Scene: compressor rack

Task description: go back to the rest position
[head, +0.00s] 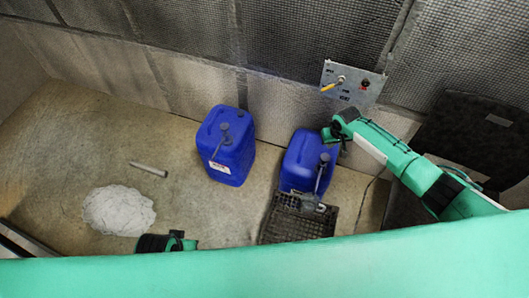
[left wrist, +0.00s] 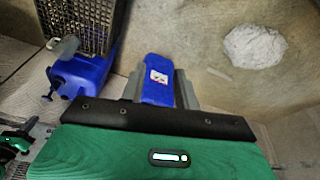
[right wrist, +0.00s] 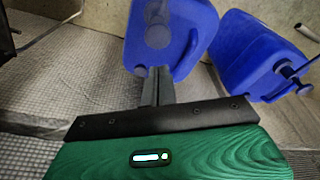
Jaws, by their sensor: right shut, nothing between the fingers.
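My right arm reaches in from the right in the head view. Its gripper end (head: 331,134) is above the back of the right blue canister, just below and left of the wall panel. In the right wrist view the right gripper's fingers (right wrist: 157,86) are together and empty, with the blue canister beyond them. In the left wrist view the left gripper's fingers (left wrist: 158,88) are apart, with the left blue canister showing in the gap beyond them. In the head view only a small green and black part of my left arm shows at the lower edge; its fingers are hidden.
Two blue canisters stand on the floor, the left one (head: 224,160) and the right one (head: 296,165). A black grated crate (head: 285,226) is before the right one. A pale heap (head: 118,211) and a short grey tube (head: 148,169) lie left. A switch panel (head: 351,86) is on the wall.

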